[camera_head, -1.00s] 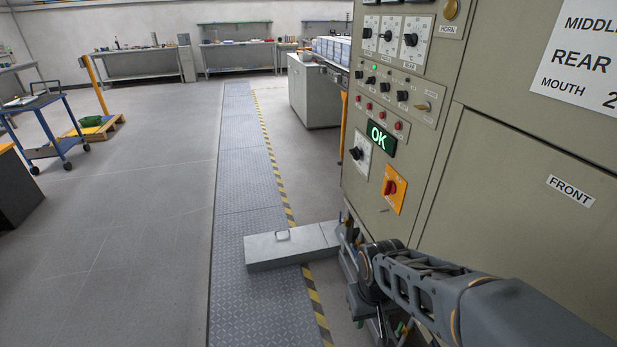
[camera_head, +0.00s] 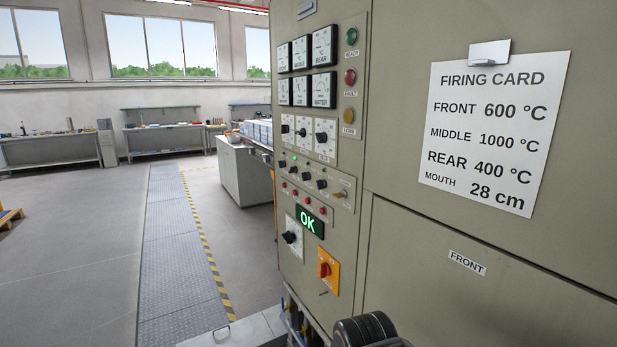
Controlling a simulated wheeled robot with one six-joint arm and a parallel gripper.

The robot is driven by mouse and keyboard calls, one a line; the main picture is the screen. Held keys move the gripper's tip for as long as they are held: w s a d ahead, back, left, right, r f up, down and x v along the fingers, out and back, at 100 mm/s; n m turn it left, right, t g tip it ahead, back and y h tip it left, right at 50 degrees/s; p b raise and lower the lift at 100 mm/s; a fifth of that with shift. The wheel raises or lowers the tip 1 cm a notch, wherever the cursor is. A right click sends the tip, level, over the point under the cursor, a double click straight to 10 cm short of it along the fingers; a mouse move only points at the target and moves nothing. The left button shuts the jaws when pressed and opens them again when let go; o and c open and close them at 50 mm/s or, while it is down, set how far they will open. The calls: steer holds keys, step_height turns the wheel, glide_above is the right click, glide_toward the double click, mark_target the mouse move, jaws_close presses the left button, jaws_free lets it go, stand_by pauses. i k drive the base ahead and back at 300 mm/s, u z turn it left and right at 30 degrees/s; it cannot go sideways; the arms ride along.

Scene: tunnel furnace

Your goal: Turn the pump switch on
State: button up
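The control panel (camera_head: 320,235) stands right of centre on the face of a grey-green cabinet. A row of small black switches (camera_head: 307,176) crosses its middle, with a green light (camera_head: 295,158) above the row and a brass key-like switch (camera_head: 341,194) at its right end. The labels are too small to read, so I cannot tell which one is the pump switch or its position. A black rounded part of my arm (camera_head: 365,330) shows at the bottom edge, below the panel. My gripper's fingers are not in view.
A green OK display (camera_head: 310,221), a red rotary switch on an orange plate (camera_head: 327,270) and a black knob (camera_head: 290,237) sit lower on the panel. A firing card (camera_head: 490,130) hangs to the right. A grey box (camera_head: 245,330) lies on the floor left of the cabinet.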

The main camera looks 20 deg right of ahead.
mark_target(306, 176)
steer(key=u, duration=0.75)
steer(key=i, duration=0.9)
steer(key=u, duration=0.1)
